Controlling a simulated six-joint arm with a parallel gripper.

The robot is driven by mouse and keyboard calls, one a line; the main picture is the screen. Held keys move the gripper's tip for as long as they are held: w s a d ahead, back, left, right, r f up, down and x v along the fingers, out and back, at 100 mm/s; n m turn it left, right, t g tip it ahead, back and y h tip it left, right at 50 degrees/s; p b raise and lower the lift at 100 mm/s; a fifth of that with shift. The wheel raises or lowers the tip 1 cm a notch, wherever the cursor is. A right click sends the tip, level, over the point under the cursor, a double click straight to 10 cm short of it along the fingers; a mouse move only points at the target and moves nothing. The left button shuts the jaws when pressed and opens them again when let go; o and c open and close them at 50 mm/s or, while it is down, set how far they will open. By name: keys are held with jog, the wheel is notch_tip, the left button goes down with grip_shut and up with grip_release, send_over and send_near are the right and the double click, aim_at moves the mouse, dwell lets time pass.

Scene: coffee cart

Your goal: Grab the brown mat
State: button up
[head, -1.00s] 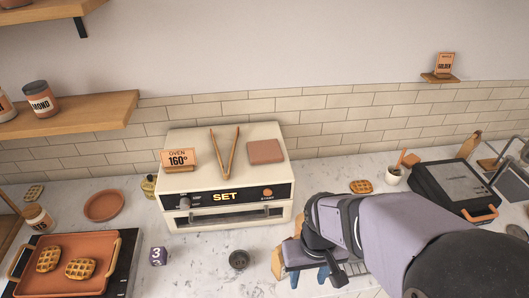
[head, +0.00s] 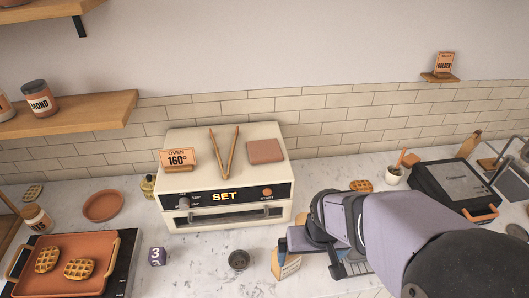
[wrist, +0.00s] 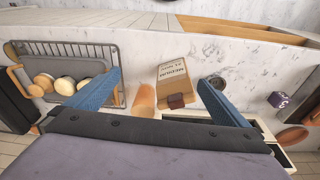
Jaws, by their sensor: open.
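The brown mat (head: 265,151) is a flat, square pad lying on the right part of the oven's top (head: 190,180). It lies to the right of wooden tongs (head: 229,160). My gripper (head: 318,256) is over the counter, in front and to the right of the oven, well apart from the mat. In the wrist view its two blue fingers (wrist: 159,80) are spread wide with nothing held between them. I cannot make out the mat in the wrist view.
An oven sign (head: 177,160) stands on the oven's left. A dark round item (head: 238,259) and purple cube (head: 157,256) sit in front.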

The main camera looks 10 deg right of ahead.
jog(key=w+d+r+m+t+h+b, duration=0.1)
jog(key=w+d+r+t, duration=0.15)
jog(key=w, duration=0.35)
jog(key=w+d+r+m+t+b, duration=0.1)
jog(key=w+d+t+b, duration=0.15)
jog(key=w, duration=0.35)
jog(key=n+t+y+b, duration=0.1)
jog(key=n+t+b, duration=0.2)
jog(key=t+b, duration=0.55)
send_near(265, 149)
jog(key=shift+w+d+f, duration=0.15)
jog(key=shift+d+f, duration=0.05)
jog(key=shift+f, duration=0.45)
jog(key=shift+w+a+r+t, duration=0.25)
jog(key=shift+a+r+t, duration=0.05)
jog(key=shift+a+t, duration=0.15)
jog(key=shift+w+d+f+p, duration=0.1)
jog(key=shift+w+f+p, duration=0.05)
jog(key=shift+w+p, duration=0.65)
jog(key=shift+w+d+f+p, duration=0.1)
jog(key=shift+w+p, duration=0.35)
jog(key=shift+w, duration=0.5)
jog(key=shift+w+d+f+p, duration=0.1)
jog(key=shift+w+f+p, duration=0.05)
jog(key=shift+w+p, duration=0.65)
jog(key=shift+w+f, duration=0.25)
jog(key=shift+w, duration=0.8)
jog(key=c, duration=0.9)
